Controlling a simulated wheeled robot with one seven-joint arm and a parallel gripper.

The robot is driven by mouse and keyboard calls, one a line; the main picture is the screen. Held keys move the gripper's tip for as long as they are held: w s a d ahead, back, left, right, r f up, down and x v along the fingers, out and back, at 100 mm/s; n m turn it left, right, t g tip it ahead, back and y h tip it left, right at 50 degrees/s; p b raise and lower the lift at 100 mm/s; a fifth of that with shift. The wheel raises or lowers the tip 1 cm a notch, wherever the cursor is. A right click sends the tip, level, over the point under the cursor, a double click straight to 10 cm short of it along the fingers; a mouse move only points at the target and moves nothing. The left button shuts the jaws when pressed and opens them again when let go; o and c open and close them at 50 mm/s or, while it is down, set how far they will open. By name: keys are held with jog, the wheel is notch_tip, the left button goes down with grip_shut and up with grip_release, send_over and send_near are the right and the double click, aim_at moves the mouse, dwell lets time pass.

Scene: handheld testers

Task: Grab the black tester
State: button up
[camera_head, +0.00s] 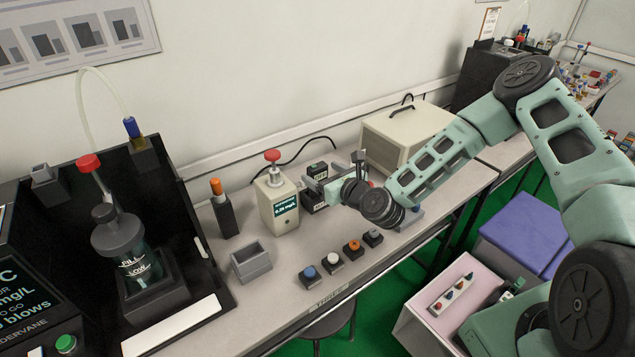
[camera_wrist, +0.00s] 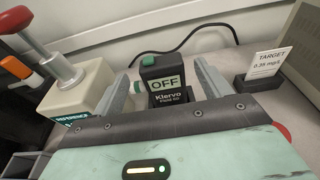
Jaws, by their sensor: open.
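The black tester (camera_head: 312,198) stands on the bench to the right of a beige tester. In the wrist view the black tester (camera_wrist: 163,83) is upright, with a green button on top, a pale screen reading OFF and the label Klervo. My gripper (camera_head: 343,178) is open, beside and partly in front of the tester in the head view. In the wrist view my gripper (camera_wrist: 162,87) has one finger on each side of the tester, with gaps showing. The tester's lower part is hidden by my gripper body.
The beige tester (camera_head: 278,205) with a red knob stands close on the left. A black orange-capped device (camera_head: 222,210) is farther left. A target card (camera_wrist: 275,62) stands to the right. Several small knobbed blocks (camera_head: 333,262) line the front. A beige case (camera_head: 400,138) is behind.

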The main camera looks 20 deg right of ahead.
aim_at(321, 170)
jog(key=shift+p+x, duration=0.3)
jog(key=shift+x, duration=1.4)
jog(key=shift+d+r, duration=0.1)
jog(key=c, duration=1.4)
jog(key=shift+r, duration=0.15)
jog(key=shift+c, duration=0.7)
